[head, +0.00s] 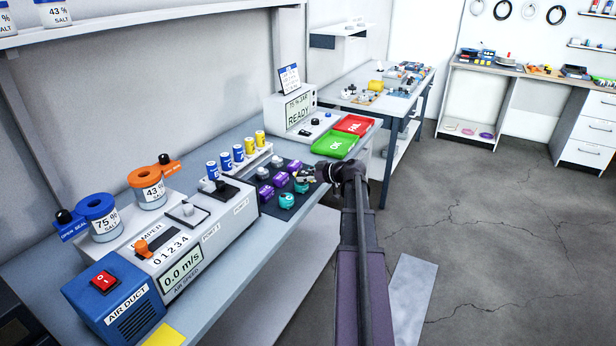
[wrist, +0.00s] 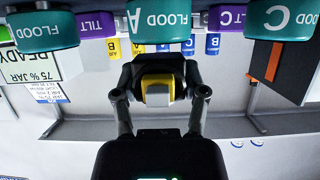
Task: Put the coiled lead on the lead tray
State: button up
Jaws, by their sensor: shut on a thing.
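My gripper (head: 326,172) is over the near bench, beside the dark mat with the sensors. In the wrist view my gripper (wrist: 157,88) is shut on a small yellow and grey thing (wrist: 157,80); what it is I cannot tell for sure. I cannot pick out for certain a coiled lead or a lead tray. Ring-shaped coils (head: 502,10) hang on the far wall. Small coloured rings (head: 486,135) lie on a low shelf under the far bench.
Teal FLOOD sensors (wrist: 160,22) and purple TILT sensors (head: 281,179) stand close to my gripper. Blue and yellow batteries stand in a rack (head: 254,158). A green OK tray (head: 335,145) and a red FAIL tray (head: 354,124) lie beyond. The floor at right is open.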

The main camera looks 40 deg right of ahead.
jog(key=shift+f+b, duration=0.5)
jog(key=o, duration=1.2)
jog(key=shift+r, duration=0.15)
jog(key=shift+r+p, duration=0.4)
jog(key=shift+p, duration=0.15)
jog(key=shift+p+v, duration=2.25)
jog(key=shift+v, duration=3.75)
